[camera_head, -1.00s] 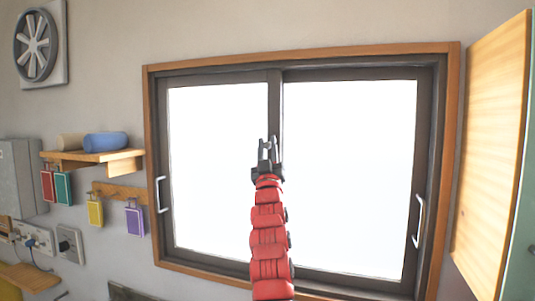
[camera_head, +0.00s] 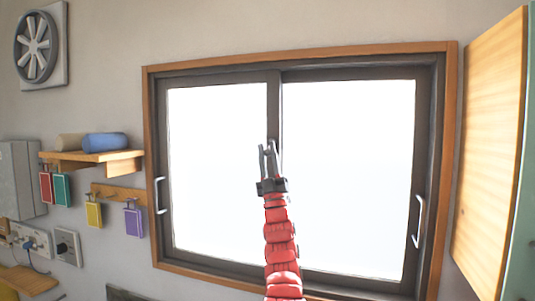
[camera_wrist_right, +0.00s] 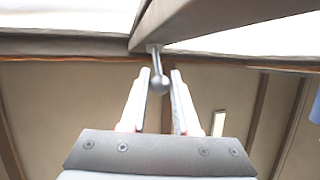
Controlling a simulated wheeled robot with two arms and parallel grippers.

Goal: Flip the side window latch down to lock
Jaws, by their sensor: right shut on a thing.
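The sliding window (camera_head: 274,105) has two dark-framed panes in a wooden surround. In the right wrist view, the window latch (camera_wrist_right: 159,84) is a short rod with a round metal knob, hanging from the dark frame bar (camera_wrist_right: 215,18). My right gripper (camera_wrist_right: 159,76) has one finger on each side of the knob and is shut on it. In the head view, my right gripper (camera_head: 267,147) is at the middle upright of the window, fingers pointing up; the latch cannot be made out there. My left gripper is not in view.
White handles (camera_head: 160,195) and (camera_head: 419,221) are on the window's outer sides. A wooden cabinet door (camera_head: 488,150) stands open at right. A shelf (camera_head: 95,156) and hanging coloured tags are on the left wall.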

